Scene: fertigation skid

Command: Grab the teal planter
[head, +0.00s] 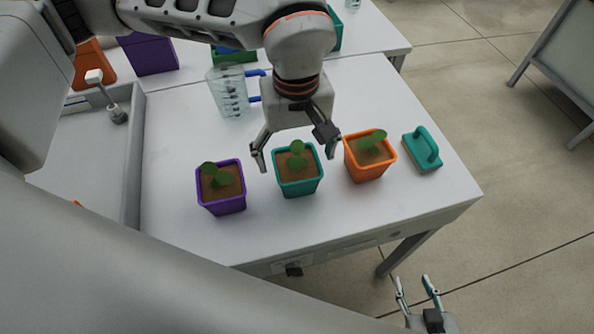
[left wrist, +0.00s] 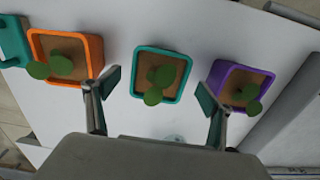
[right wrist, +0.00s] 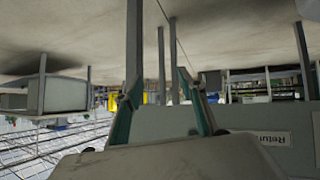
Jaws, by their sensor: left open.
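The teal planter (head: 298,186) stands upright on the white table, with brown soil and a small green plant, between a purple and an orange planter. My left gripper (head: 296,160) is open above it, with one finger toward each side of the planter. In the left wrist view the teal planter (left wrist: 160,76) shows ahead of and between the open fingers (left wrist: 158,105). I cannot tell whether the fingers touch it; it looks apart from them. My right gripper (head: 418,284) is open and empty off the table's front right edge; its spread fingers (right wrist: 165,100) also show in the right wrist view.
The purple planter (head: 222,200) is close on the left and the orange planter (head: 370,165) close on the right. A teal handled tool (head: 422,150) lies at the right edge. A clear measuring jug (head: 230,95) stands behind. The table's front strip is clear.

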